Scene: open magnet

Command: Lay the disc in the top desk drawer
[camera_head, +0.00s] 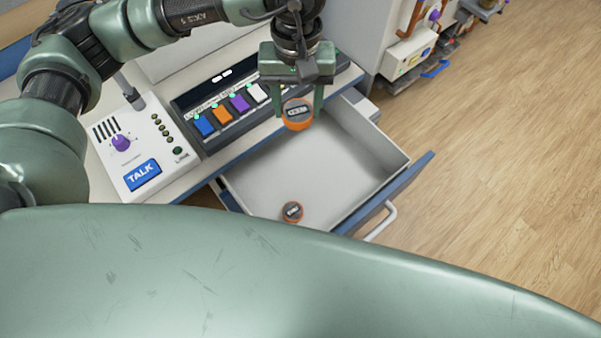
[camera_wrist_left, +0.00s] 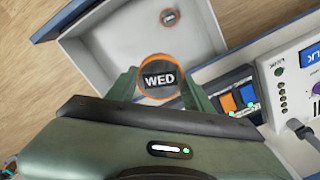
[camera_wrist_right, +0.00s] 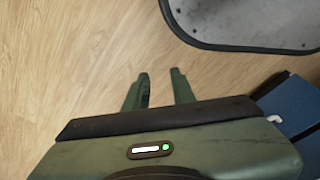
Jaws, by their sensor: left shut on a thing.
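My left gripper (camera_head: 297,108) is shut on an orange-rimmed dark disc (camera_head: 297,117), held above the open drawer near its back edge. In the left wrist view the same disc (camera_wrist_left: 160,77) reads "WED" and sits between the two fingers. The desk drawer (camera_head: 345,202) is pulled out, with a pale interior, blue front and light handle. A second orange-rimmed dark disc (camera_head: 291,211) lies on the drawer floor at the near left corner. My right gripper (camera_wrist_right: 160,88) shows only in the right wrist view, with its fingers apart and nothing between them, over the wood floor.
On the desk top are a white panel (camera_head: 140,148) with a purple knob and TALK button, and a dark rack (camera_head: 228,103) with coloured tabs. Most of the drawer floor is bare. Wood floor (camera_head: 500,170) is clear to the right.

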